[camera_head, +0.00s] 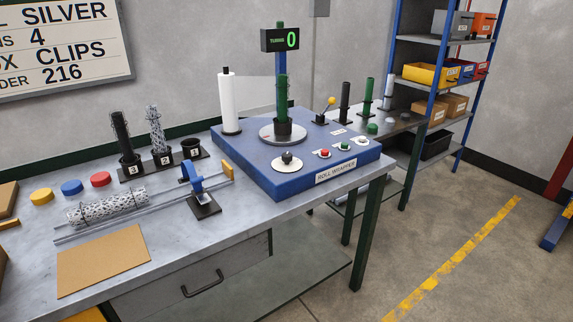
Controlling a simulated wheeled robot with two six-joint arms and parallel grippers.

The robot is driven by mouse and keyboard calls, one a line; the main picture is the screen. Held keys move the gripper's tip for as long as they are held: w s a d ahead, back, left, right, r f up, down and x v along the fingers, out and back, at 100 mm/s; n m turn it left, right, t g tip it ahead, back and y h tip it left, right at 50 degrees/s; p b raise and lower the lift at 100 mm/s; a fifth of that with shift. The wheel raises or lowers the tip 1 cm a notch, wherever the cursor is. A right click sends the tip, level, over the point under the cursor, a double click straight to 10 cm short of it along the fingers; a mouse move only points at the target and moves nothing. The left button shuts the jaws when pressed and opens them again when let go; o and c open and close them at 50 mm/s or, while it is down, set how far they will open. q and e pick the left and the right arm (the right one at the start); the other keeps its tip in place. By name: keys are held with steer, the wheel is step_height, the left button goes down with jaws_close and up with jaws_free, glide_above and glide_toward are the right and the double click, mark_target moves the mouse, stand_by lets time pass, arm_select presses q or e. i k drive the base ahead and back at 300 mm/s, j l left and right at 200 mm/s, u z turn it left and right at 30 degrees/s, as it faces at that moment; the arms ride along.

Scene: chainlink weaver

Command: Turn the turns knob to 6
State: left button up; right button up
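The turns knob appears to be the black knob (287,157) on a white dial at the front left of the blue roll wrapper (300,186). Its pointer is too small to read. The display (280,40) on the post at the back of the machine is labelled TURNS and shows a green 0. A green roll (282,97) stands upright in a black cup on the round grey turntable. A red button (324,153), a green button (344,145) and another small control (362,140) sit right of the knob. Neither of my grippers is in view.
A white film roll (229,103) stands upright at the machine's back left. A yellow-tipped lever (329,105) stands behind the buttons. Left on the bench are numbered holders (162,160), a mesh roll (107,207) on rails, a blue clamp (193,178) and a brown sheet (103,259). Space before the machine is clear.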

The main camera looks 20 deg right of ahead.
mark_target(288, 156)
steer(key=i+l, duration=0.2)
steer(key=l, duration=0.15)
steer(key=i+l, duration=0.2)
steer(key=l, duration=0.15)
steer(key=i+l, duration=0.25)
steer(key=k+l, duration=0.05)
steer(key=l, duration=0.05)
